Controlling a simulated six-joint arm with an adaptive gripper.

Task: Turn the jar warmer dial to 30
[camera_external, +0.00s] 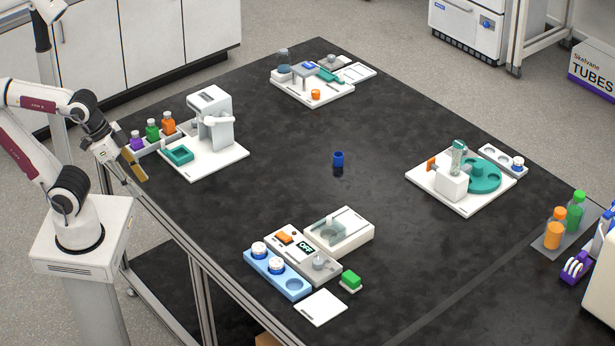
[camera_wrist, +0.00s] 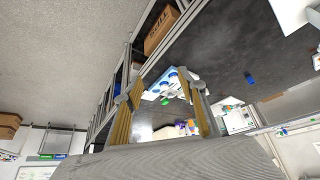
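The jar warmer (camera_external: 291,243) appears to be the pale grey unit at the front middle of the table in the external view. It has an orange switch (camera_external: 285,237), a small display (camera_external: 305,247) reading OFF, and a round grey dial (camera_external: 320,262) at its right end. The dial's markings are too small to read. My gripper (camera_external: 140,176) hangs in the air off the table's left edge, far from the dial. In the wrist view its two fingers (camera_wrist: 160,92) stand apart with nothing held. The station shows small between them; the dial cannot be made out there.
A blue rack (camera_external: 270,279) with white-lidded jars sits in front of the warmer.

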